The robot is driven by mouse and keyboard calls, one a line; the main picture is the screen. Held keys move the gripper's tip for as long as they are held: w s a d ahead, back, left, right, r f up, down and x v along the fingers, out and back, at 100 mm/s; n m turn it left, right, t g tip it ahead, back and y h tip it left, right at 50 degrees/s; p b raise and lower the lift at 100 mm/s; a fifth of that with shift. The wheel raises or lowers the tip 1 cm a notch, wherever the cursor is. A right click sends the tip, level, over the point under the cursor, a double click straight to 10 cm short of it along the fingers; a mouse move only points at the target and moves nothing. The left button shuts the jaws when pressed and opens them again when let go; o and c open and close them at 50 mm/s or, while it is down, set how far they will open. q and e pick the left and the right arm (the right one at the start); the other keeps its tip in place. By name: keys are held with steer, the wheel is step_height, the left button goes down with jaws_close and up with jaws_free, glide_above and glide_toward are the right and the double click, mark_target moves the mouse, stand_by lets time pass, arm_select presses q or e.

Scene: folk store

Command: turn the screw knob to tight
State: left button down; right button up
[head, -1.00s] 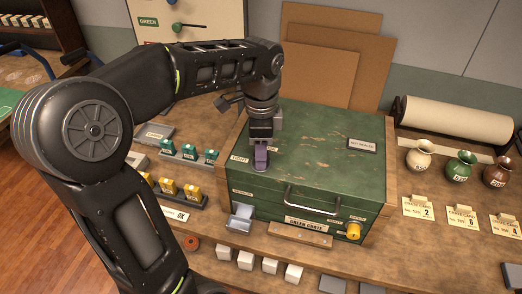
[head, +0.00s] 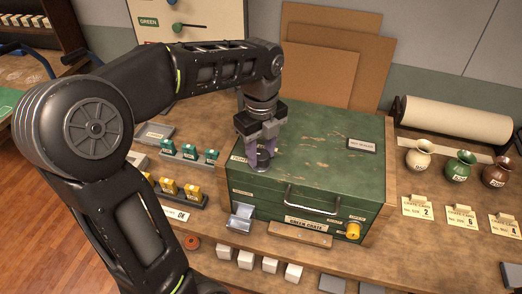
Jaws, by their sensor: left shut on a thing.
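The green crate (head: 322,165) stands on the workbench, its lid down. My left gripper (head: 263,163) points straight down over the left part of the lid. Its two purple-tinted fingers stand one on each side of a small grey screw knob (head: 263,156) and are shut on it. The fingers hide much of the knob, and its pointing direction cannot be read. A small pale label lies on the lid just left of it. My right gripper is not in view.
A yellow knob (head: 353,230) and a metal handle (head: 311,205) are on the crate's front. A small metal tray (head: 240,218) sticks out at its front left. Green and yellow blocks stand left; three vases (head: 459,166) stand right. Cardboard sheets (head: 330,60) lean behind.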

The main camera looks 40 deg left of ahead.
mark_target(261, 154)
arm_select(q)
steer(key=shift+m, duration=0.9)
steer(key=c, duration=0.9)
jaws_free()
steer(key=shift+r, duration=0.55)
step_height(261, 154, up, 6)
steer(key=shift+f+p, duration=0.1)
steer(key=shift+p, duration=0.25)
steer(key=shift+r+p, duration=0.3)
steer(key=shift+r, duration=0.25)
